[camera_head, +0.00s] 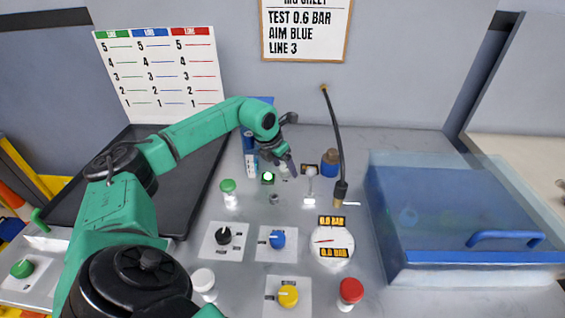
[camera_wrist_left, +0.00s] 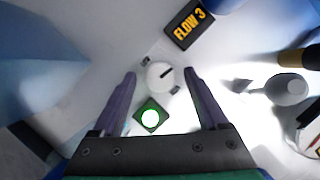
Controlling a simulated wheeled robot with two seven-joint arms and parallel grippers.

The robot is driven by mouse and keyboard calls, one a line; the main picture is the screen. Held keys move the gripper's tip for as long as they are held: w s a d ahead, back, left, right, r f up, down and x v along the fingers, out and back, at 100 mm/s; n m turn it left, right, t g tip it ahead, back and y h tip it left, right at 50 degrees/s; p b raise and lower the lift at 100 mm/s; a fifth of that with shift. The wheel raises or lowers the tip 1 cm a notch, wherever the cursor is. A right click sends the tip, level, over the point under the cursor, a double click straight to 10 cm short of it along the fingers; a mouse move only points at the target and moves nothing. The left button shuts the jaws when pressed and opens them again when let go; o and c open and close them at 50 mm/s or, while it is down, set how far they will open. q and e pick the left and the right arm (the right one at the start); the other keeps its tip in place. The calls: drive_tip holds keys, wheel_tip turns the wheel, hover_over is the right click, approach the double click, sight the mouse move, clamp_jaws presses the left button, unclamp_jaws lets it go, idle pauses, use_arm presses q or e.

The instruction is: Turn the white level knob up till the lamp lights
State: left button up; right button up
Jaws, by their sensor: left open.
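The white level knob (camera_wrist_left: 160,75) is round with a dark pointer mark, seen from above in the left wrist view. My left gripper (camera_wrist_left: 160,73) is open, with one finger on each side of the knob and visible gaps between. In the head view, the left gripper (camera_head: 287,168) is over the panel and mostly hides the knob. A small lamp (camera_wrist_left: 151,117) beside the knob glows bright white with a green rim; it also glows in the head view (camera_head: 268,178). A dark display (camera_wrist_left: 189,24) near the knob reads FLOW 3. My right gripper is not in view.
Black (camera_head: 223,236), blue (camera_head: 277,239) and yellow (camera_head: 288,296) knobs sit nearer. A blue-lidded box (camera_head: 450,215) fills the right.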

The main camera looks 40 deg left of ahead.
use_arm(q)
drive_tip(key=b+v, duration=0.1)
drive_tip(key=v, duration=1.3)
drive_tip(key=shift+s+r, duration=0.2)
drive_tip(key=shift+r, duration=0.05)
